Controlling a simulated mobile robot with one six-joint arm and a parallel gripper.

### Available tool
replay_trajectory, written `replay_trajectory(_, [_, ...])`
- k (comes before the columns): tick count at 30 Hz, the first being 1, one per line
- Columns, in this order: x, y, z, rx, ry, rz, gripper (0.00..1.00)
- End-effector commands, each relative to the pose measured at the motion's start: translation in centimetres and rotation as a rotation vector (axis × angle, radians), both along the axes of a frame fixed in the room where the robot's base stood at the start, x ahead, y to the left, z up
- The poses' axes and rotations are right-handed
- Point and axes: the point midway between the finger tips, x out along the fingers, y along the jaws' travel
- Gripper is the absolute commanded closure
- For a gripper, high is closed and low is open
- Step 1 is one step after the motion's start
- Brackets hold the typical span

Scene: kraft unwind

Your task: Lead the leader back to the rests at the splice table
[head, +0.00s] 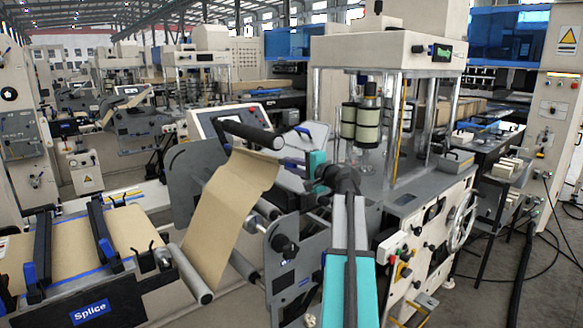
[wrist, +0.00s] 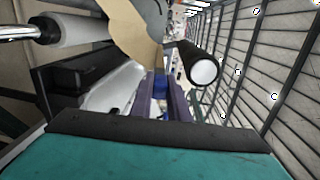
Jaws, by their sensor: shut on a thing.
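The leader, a tan kraft sheet (head: 222,212), rises from a roller at the splice table (head: 92,309) towards my gripper (head: 291,165). My gripper is shut on its upper right end in the head view. The exact grip is small there. In the wrist view the tan sheet (wrist: 128,28) runs up beyond the purple fingers (wrist: 165,98), with a blue piece between them. The splice table, at the lower left of the head view, carries more kraft under two black bars (head: 104,232) with blue ends. I cannot tell which parts are the rests.
A dark roller (head: 250,133) crosses just above the sheet; it shows close to the fingers in the wrist view (wrist: 190,58). A grey side plate (head: 183,172) stands behind the sheet. A white machine (head: 425,240) stands at right, with cables on the floor beyond.

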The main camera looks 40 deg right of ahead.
Motion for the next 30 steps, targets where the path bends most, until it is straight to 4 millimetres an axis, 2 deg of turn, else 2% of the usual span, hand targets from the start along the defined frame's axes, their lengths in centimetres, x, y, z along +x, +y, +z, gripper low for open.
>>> replay_trajectory(30, [-0.09, -0.01, -1.10, -0.004, -0.049, 0.000, 1.00])
